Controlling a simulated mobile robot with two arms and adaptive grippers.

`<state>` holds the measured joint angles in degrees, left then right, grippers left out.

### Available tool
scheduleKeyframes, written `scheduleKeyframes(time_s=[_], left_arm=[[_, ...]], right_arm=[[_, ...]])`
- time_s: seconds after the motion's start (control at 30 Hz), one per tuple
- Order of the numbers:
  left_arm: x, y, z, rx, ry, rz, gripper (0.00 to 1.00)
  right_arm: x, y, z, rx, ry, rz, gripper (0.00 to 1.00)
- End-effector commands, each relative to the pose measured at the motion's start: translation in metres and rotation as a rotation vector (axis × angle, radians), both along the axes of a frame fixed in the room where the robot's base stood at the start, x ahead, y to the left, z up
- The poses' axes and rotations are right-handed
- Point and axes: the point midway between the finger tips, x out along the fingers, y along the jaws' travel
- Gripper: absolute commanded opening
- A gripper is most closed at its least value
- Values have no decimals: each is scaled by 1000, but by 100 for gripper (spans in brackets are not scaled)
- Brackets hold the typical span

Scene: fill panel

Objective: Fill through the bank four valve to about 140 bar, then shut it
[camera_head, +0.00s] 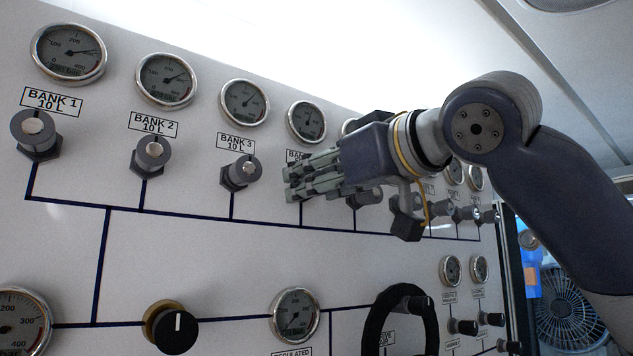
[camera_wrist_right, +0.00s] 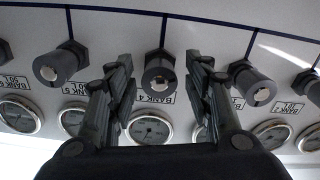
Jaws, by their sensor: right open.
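The bank four valve, a dark grey round knob with a pale metal centre (camera_wrist_right: 160,80), shows in the right wrist view. It is upside down there, midway between my two fingers. My right gripper (camera_wrist_right: 157,66) is open, with a gap on each side of the knob. I cannot tell how far the fingers reach along it. In the head view my right gripper (camera_head: 291,183) comes from the right and hides this knob and part of its label. The bank four gauge (camera_head: 307,121) sits above; its reading is too small to tell. My left gripper is not in view.
The bank 3 knob (camera_head: 241,173), bank 2 knob (camera_head: 151,157) and bank 1 knob (camera_head: 37,135) stick out to the left. Several more knobs (camera_head: 464,212) are right. Below are a black knob (camera_head: 176,328), a regulated gauge (camera_head: 295,314) and a black handwheel (camera_head: 376,318).

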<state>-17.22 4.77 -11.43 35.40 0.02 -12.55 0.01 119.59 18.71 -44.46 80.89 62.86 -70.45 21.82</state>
Motion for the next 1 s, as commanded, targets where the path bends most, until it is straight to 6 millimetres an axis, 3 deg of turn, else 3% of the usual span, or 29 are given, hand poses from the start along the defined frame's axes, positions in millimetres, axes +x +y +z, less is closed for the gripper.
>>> scheduleKeyframes(time_s=[0.5, 0.7, 1.0], left_arm=[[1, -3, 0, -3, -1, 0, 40], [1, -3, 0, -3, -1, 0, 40], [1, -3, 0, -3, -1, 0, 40]], right_arm=[[-79, -59, 1, 2, -3, -1, 47], [-90, -67, 0, 2, -1, -1, 47], [-91, -67, 0, 2, -1, -1, 47]])
